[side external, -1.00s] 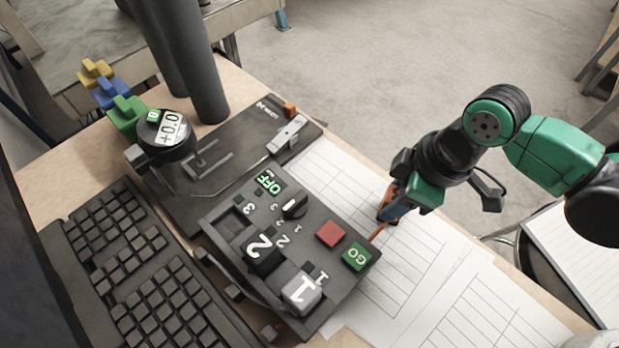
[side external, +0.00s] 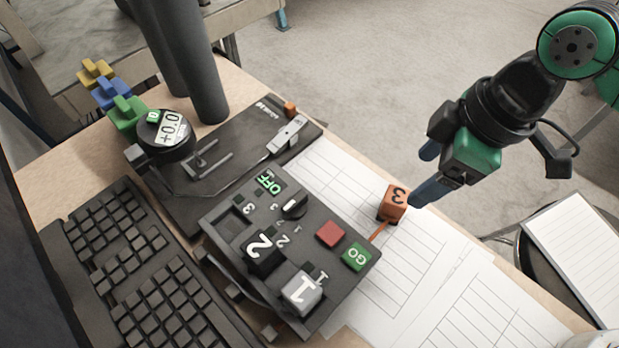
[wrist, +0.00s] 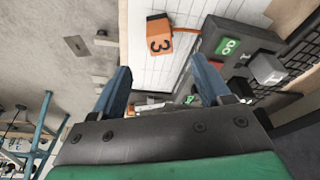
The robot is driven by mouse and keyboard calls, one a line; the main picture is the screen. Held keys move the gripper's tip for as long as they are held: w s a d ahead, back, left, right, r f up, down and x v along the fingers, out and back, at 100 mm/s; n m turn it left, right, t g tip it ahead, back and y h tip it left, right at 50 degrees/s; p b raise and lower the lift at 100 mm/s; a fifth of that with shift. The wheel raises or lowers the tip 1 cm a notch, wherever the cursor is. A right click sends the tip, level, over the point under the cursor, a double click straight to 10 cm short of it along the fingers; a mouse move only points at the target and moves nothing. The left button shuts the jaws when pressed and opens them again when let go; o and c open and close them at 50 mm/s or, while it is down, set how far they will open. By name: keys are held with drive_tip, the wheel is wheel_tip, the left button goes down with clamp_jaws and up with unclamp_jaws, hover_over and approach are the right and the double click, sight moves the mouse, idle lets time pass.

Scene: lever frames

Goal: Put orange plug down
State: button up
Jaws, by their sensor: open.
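The orange plug (side external: 394,201), marked 3, stands on the paper sheets beside the control box, with an orange cord running to the box's edge. It also shows in the wrist view (wrist: 158,38), beyond the fingertips and apart from them. My gripper (side external: 421,174) is open and empty, to the right of the plug and above it in the side view. In the wrist view my gripper's two blue fingers (wrist: 163,75) are spread wide with nothing between them.
The dark control box (side external: 290,245) holds a black plug 2 (side external: 262,252), a grey plug 1 (side external: 301,291), a red button (side external: 331,233) and a green GO button (side external: 357,256). A keyboard (side external: 130,270) lies at left. Paper sheets (side external: 440,265) lie flat at the table's right edge.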

drive_tip(key=w+d+r+m+t+h, duration=0.1)
drive_tip(key=d+r+m+t, duration=0.1)
drive_tip(key=d+m, duration=0.4)
drive_tip(key=w+d+r+m+t+h, duration=0.1)
drive_tip(key=d+m+t, duration=0.3)
drive_tip(key=d, duration=1.1)
drive_tip(key=r+m, duration=0.1)
drive_tip(key=m, duration=0.2)
drive_tip(key=shift+h, duration=0.3)
